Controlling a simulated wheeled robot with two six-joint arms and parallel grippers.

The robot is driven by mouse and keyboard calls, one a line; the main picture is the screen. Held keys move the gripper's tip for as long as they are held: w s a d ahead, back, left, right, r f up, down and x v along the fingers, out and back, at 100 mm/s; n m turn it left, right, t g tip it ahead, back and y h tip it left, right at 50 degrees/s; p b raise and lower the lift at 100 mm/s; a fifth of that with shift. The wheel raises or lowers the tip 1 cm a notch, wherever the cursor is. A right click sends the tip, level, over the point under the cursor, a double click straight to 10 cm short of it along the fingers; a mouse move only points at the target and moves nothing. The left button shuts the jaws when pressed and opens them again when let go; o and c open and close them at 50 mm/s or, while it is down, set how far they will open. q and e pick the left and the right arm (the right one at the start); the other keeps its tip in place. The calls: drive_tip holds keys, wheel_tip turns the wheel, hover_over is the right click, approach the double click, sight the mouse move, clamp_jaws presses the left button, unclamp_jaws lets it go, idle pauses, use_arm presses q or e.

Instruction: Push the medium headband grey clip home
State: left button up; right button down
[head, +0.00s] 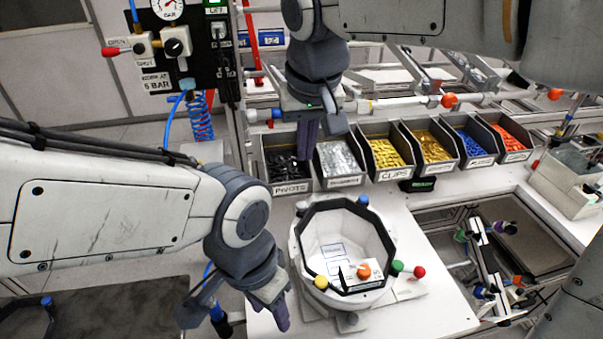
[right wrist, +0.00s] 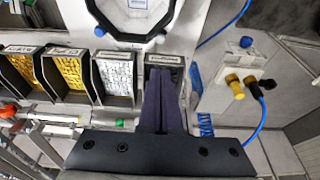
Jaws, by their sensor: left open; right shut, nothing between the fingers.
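A white round holder (head: 301,246) stands on the white bench, with a black eight-sided band (head: 388,242) around its top opening. The band also shows at the top of the right wrist view (right wrist: 108,22).
A row of bins holds black pivots (head: 287,168), silvery parts (head: 341,160), yellow clips (head: 388,152), gold, blue and orange parts. Coloured knobs, including a red one (head: 419,272), surround the holder. A sunken opening (head: 490,250) lies right of the bench top.

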sight(301, 203)
drive_tip(key=p+x, duration=0.1)
drive_tip(key=x, duration=0.3)
drive_tip(key=p+x, duration=0.1)
drive_tip(key=x, duration=0.4)
drive_tip(key=s+p+x, duration=0.1)
drive_tip(key=x, duration=0.3)
drive_tip(key=shift+d+f, duration=0.1)
drive_tip(key=shift+f, duration=0.55)
